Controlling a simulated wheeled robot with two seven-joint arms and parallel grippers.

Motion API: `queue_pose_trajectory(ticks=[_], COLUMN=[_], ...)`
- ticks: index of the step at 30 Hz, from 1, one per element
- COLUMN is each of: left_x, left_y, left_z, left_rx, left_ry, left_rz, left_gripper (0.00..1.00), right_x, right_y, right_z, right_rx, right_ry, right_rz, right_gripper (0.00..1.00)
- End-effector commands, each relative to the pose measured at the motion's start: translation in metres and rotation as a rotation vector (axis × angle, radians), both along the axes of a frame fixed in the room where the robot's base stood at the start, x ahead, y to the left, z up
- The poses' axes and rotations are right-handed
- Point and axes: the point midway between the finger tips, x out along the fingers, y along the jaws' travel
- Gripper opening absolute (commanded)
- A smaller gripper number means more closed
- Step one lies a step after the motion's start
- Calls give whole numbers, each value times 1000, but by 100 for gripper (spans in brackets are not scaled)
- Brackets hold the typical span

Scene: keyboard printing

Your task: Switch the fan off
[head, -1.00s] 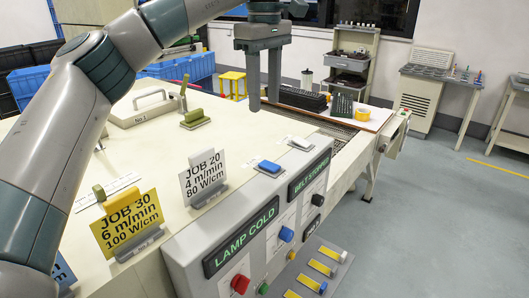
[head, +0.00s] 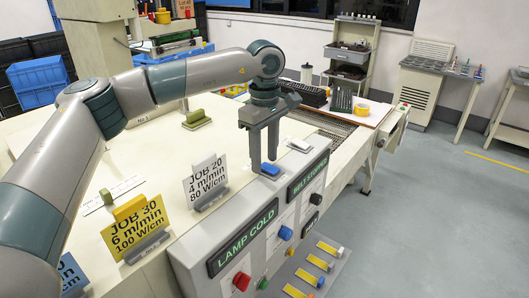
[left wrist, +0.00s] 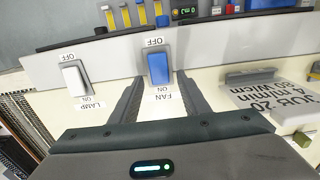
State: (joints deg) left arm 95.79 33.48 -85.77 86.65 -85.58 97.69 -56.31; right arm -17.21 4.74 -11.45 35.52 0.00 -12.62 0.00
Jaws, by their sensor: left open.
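The fan switch is a blue rocker (head: 269,169) on top of the control box. In the left wrist view the blue rocker (left wrist: 158,67) sits between an OFF label on the far side and ON and FAN labels on the near side. Which way it is tipped I cannot tell for sure. My left gripper (head: 262,164) points down over it, open and empty. In the left wrist view its fingers (left wrist: 160,88) stand either side of the labels just short of the rocker. Contact is not clear. My right gripper is not in view.
A white lamp switch (head: 298,144) stands beside the fan switch. The box front (head: 262,230) has LAMP COLD and BELT STOPPED displays and coloured knobs. JOB 20 (head: 205,180) and JOB 30 (head: 135,227) cards stand to the left. The white top (head: 150,150) behind is mostly clear.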

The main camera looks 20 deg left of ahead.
Motion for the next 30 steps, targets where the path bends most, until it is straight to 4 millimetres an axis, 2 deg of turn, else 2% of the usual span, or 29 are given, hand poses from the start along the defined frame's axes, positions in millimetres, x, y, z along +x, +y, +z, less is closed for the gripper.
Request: queue_pose_trajectory(ticks=[10,11,15,16,22,30], left_x=[0,0,0,0,0,-1], left_y=[0,0,0,0,-1,-5], left_z=[-3,-3,-3,-3,-4,-5], left_rx=[0,0,0,0,15,133], left_ry=[-1,-1,0,0,-5,-50], left_rz=[0,0,0,0,-1,-3], left_gripper=[42,37,4,1,1,1], right_x=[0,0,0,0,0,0], right_y=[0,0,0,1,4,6], right_z=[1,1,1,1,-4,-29], right_rx=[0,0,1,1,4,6], right_ry=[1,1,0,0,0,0], right_rz=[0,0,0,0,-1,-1], right_gripper=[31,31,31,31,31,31])
